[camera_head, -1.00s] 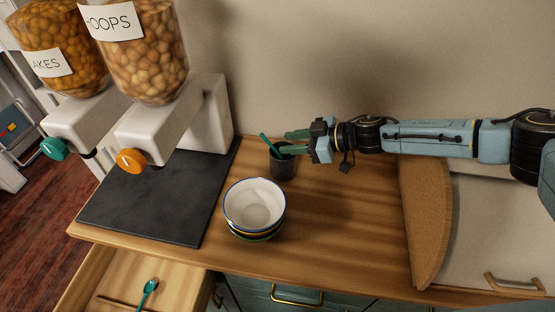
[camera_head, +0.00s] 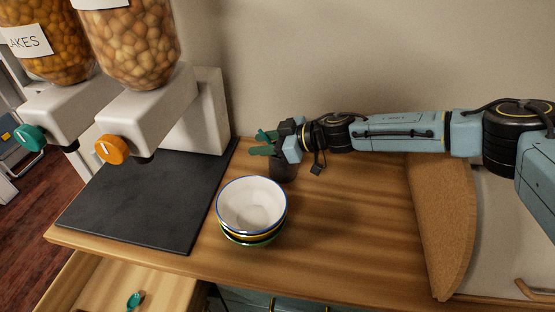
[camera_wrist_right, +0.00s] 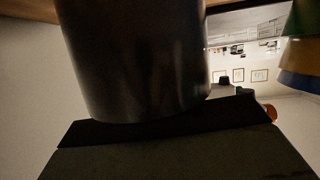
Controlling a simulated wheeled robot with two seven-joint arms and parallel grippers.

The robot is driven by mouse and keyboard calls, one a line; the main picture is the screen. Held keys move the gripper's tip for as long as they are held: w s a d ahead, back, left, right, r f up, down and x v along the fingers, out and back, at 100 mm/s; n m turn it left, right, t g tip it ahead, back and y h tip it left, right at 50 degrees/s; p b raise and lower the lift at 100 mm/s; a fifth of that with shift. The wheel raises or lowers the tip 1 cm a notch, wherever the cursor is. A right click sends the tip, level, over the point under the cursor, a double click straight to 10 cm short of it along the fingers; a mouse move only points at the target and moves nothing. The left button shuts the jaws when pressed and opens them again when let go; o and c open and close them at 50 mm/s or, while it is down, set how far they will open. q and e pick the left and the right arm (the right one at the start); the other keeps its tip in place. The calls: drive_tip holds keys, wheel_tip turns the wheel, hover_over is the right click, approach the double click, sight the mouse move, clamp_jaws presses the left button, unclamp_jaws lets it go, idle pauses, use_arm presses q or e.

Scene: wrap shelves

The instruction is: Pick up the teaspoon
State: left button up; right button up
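A teal teaspoon (camera_head: 263,133) stands in a dark cup (camera_head: 284,170) at the back of the wooden counter; only its upper end shows. My right gripper (camera_head: 262,144) reaches in from the right at the cup's top, its two green fingers apart around the spoon's handle. I cannot tell whether they touch it. In the right wrist view the dark cup (camera_wrist_right: 140,60) fills the upper middle, and the fingertips are not clear. Another teal spoon (camera_head: 135,300) lies in the open drawer at lower left. My left gripper is not in view.
Stacked bowls (camera_head: 252,208) stand in front of the cup. Cereal dispensers (camera_head: 175,110) stand on a dark mat (camera_head: 140,205) at left. A cork-coloured board (camera_head: 440,225) is at right. The counter between bowls and board is clear.

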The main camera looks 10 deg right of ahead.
drive_tip(key=shift+w+a, duration=0.1)
drive_tip(key=shift+a, duration=0.05)
clamp_jaws()
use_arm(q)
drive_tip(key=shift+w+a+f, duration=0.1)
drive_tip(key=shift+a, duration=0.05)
